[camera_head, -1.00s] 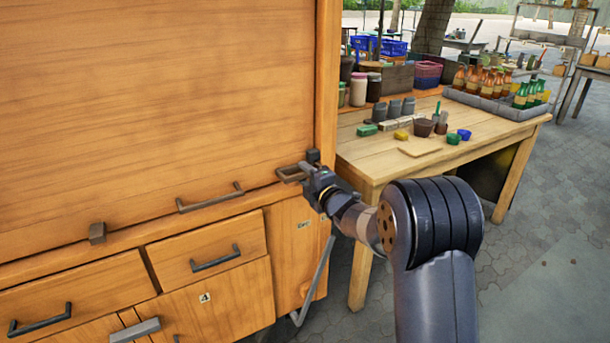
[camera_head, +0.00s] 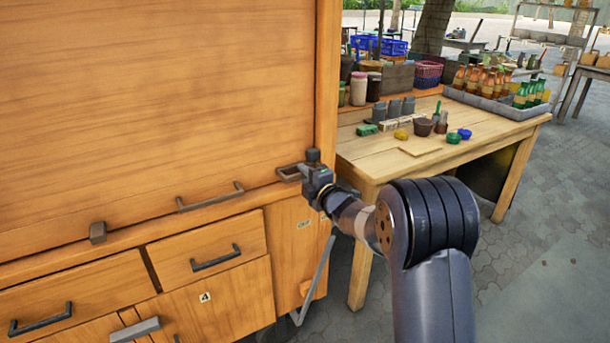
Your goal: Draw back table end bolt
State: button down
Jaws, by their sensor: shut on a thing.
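The bolt (camera_head: 290,172) is a small dark metal fitting with a loop-shaped bracket at the right end of the wooden cabinet's ledge, by the corner post. My gripper (camera_head: 312,176) is at this fitting, shut on the bolt. The fingers and wrist hide much of the bolt, so how far it is drawn cannot be told. A dark knob-like block (camera_head: 313,156) shows just above my gripper.
The large panel (camera_head: 150,100) has a bar handle (camera_head: 210,198) and a small block (camera_head: 97,232) at its lower edge. Drawers (camera_head: 210,250) lie below. A wooden table (camera_head: 440,150) with jars, bowls and a bottle tray (camera_head: 515,110) stands to the right. Paved floor is open at lower right.

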aim_at(289, 181)
jog(key=shift+s+a+f+b, duration=0.3)
jog(key=shift+a+b, duration=0.25)
jog(key=shift+b, duration=0.35)
jog(key=s+a+b, duration=0.1)
jog(key=a+b, duration=0.1)
jog(key=b, duration=0.1)
jog(key=shift+s+a, duration=0.2)
jog(key=shift+s, duration=0.15)
jog(key=shift+s+a+r+b, duration=0.2)
jog(key=shift+s+a+b, duration=0.05)
jog(key=shift+a+b, duration=0.15)
jog(key=c, duration=1.4)
grip_release()
jog(key=shift+s+a, duration=0.1)
jog(key=shift+o, duration=0.2)
jog(key=shift+r, duration=0.1)
